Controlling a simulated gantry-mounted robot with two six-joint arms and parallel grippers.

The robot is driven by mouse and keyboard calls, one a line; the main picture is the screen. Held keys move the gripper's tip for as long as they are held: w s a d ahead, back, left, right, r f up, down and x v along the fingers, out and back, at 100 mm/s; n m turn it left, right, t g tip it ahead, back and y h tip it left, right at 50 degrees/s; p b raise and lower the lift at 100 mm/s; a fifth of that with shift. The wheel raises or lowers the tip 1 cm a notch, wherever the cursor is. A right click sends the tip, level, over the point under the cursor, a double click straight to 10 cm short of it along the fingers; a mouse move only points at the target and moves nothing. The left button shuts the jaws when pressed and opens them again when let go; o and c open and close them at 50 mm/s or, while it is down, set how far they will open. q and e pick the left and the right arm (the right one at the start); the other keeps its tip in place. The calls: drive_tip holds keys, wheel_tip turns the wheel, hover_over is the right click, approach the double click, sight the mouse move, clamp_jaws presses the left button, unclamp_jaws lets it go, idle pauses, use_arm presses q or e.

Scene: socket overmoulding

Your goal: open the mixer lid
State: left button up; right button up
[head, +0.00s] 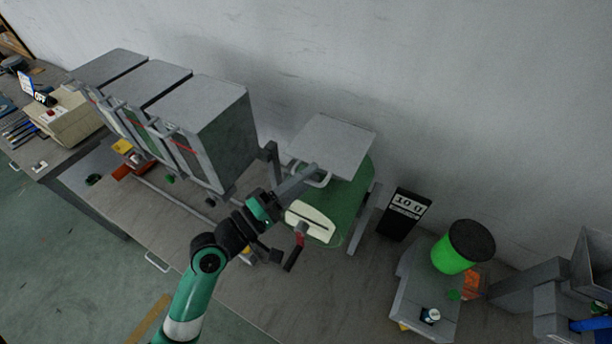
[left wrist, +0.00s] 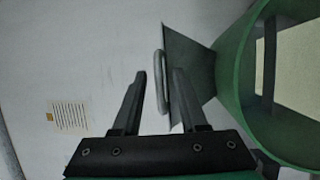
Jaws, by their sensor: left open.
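The mixer (head: 362,205) is green and stands on the bench in the middle of the head view. Its lid (head: 338,142) is a flat grey plate at the top with a bar handle (head: 318,181) on its near edge. In the left wrist view the lid (left wrist: 186,70) shows nearly edge-on beside the round green body (left wrist: 232,75); how far it stands open I cannot tell. My left gripper (head: 309,174) is open at the handle. In the wrist view the handle (left wrist: 160,80) appears between the two fingertips, with gaps on both sides. My right gripper is not in view.
Several grey bins (head: 215,125) stand left of the mixer, close to my left arm. A lever with a red part (head: 299,238) juts out in front of the mixer. A black display (head: 404,213) and a green container with a dark top (head: 455,255) stand to the right. A wall is behind.

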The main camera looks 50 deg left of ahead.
use_arm(q)
clamp_jaws()
idle(1.3)
